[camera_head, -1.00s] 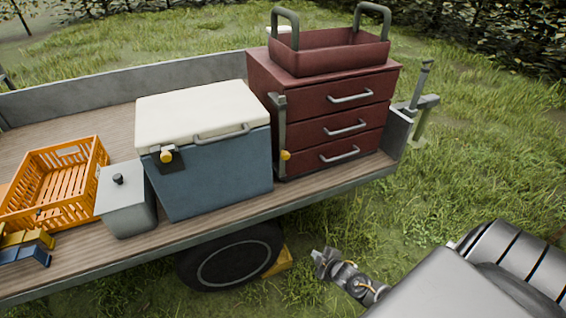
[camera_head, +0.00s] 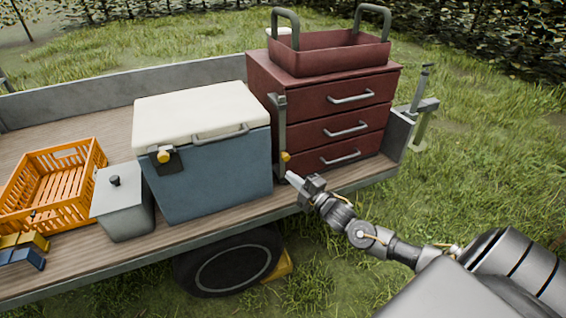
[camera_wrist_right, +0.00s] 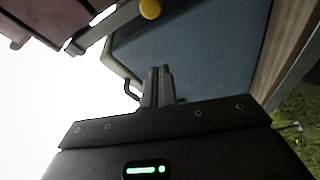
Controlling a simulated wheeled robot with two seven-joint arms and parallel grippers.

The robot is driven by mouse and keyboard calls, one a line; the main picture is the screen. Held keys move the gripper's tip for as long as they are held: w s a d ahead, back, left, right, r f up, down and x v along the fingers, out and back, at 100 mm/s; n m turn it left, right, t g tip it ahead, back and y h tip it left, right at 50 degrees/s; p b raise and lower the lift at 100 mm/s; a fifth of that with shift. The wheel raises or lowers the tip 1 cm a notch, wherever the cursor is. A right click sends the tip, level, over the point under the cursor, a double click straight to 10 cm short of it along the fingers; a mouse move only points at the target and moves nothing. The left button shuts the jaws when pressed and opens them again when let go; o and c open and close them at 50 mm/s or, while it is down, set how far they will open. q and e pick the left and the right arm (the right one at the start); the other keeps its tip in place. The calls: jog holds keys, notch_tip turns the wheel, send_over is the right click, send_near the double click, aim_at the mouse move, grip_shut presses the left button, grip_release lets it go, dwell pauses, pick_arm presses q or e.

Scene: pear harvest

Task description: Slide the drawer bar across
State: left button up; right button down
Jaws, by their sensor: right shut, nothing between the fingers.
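The drawer bar (camera_head: 282,125) is a grey upright strip at the left front edge of the dark red drawer cabinet (camera_head: 325,104). A yellow knob (camera_head: 286,157) sits near its lower end. My right gripper (camera_head: 290,177) is shut and empty, just below and slightly right of the knob in the head view. I cannot tell whether they touch there. In the right wrist view the shut fingers (camera_wrist_right: 157,86) are apart from the yellow knob (camera_wrist_right: 150,9), which shows at the top beside the grey bar (camera_wrist_right: 108,27). My left gripper is out of view.
A blue cooler with a white lid (camera_head: 203,102) stands close left of the cabinet. A red open tray (camera_head: 328,50) sits on top of the cabinet. A grey lidded box (camera_head: 123,207) and an orange crate (camera_head: 85,203) stand farther left on the trailer bed (camera_head: 185,225).

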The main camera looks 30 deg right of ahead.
aim_at(289, 156)
jog(key=w, duration=0.3)
jog(key=w+a, duration=0.1)
jog(key=w, duration=0.2)
jog(key=w+r+p, duration=0.1)
jog(key=w, duration=0.2)
jog(key=shift+w+a, duration=0.15)
jog(key=shift+a, duration=0.1)
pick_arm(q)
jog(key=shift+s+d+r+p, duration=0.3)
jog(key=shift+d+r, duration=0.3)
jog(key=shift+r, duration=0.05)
pick_arm(e)
jog(key=d, duration=0.2)
jog(key=d+f, duration=0.1)
jog(key=shift+d+f, duration=0.15)
jog(key=shift+d, duration=0.2)
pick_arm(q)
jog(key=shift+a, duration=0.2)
pick_arm(e)
jog(key=shift+d, duration=0.1)
jog(key=d, duration=0.1)
jog(key=d+b, duration=0.1)
jog(key=d, duration=0.1)
jog(key=shift+s, duration=0.35)
jog(key=shift+d, duration=0.2)
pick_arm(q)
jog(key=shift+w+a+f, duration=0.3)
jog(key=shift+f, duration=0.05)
